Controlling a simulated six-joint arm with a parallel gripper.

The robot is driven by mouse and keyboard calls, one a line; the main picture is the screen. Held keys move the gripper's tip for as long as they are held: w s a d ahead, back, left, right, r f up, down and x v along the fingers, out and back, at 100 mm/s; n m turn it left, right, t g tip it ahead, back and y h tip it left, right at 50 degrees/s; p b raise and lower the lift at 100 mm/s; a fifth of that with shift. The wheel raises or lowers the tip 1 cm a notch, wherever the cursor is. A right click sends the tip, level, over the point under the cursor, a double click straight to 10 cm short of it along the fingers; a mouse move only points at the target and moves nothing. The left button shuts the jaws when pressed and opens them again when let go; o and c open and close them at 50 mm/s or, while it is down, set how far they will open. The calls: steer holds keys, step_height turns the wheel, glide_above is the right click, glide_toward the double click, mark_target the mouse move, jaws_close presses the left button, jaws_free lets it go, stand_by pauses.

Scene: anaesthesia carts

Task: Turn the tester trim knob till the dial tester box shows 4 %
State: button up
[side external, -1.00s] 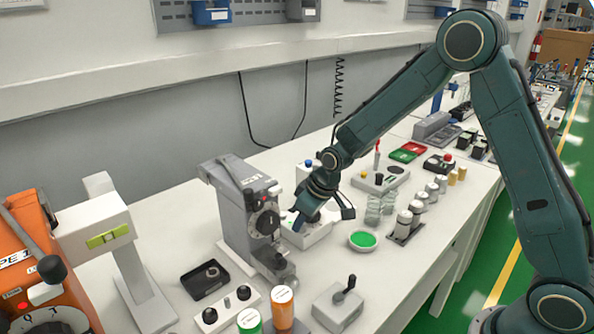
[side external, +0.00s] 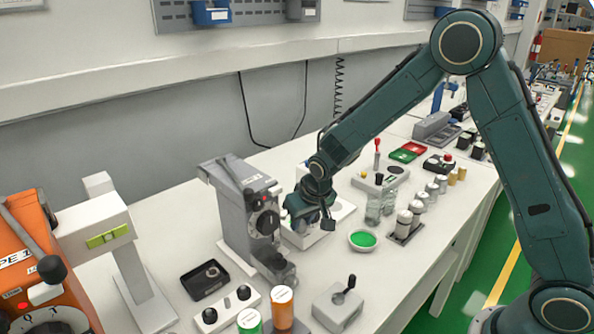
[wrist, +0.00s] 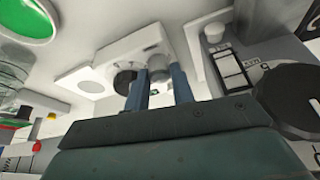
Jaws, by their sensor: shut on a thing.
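The dial tester box is a white box (side external: 302,238) on the bench, partly hidden behind my gripper in the side view. In the wrist view, the white box (wrist: 112,55) shows a dark round dial (wrist: 123,80). A small grey trim knob (wrist: 158,68) stands beside the dial. My gripper (wrist: 159,76) is shut on this knob, with a blue finger on each side of it. My gripper also shows over the box in the side view (side external: 305,222). The dial's reading is too small and too slanted to make out in either view.
A grey machine (side external: 240,215) with a black dial stands close on the left of the box. A green-filled dish (side external: 363,240), clear jars (side external: 374,210) and white-topped canisters (side external: 404,222) stand close on the right. A crank box (side external: 338,303) sits in front.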

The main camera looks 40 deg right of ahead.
steer(key=o, duration=0.7)
steer(key=shift+n, duration=0.4)
steer(key=shift+d+n+y, duration=0.2)
steer(key=shift+n+y, duration=0.8)
steer(key=shift+n, duration=1.3)
steer(key=n+y, duration=0.1)
steer(key=n, duration=0.2)
steer(key=n+g+y, duration=0.1)
steer(key=n, duration=0.2)
steer(key=shift+w+d, duration=0.1)
steer(key=v, duration=1.4)
steer(key=s+a+r+m+h, duration=0.1)
steer(key=s+r+m, duration=0.2)
steer(key=s, duration=0.6)
steer(key=s+a+r+m+t+h, duration=0.1)
steer(key=s+r+m, duration=0.2)
steer(key=s+r, duration=0.3)
steer(key=shift+s+r, duration=0.2)
steer(key=shift+s, duration=1.5)
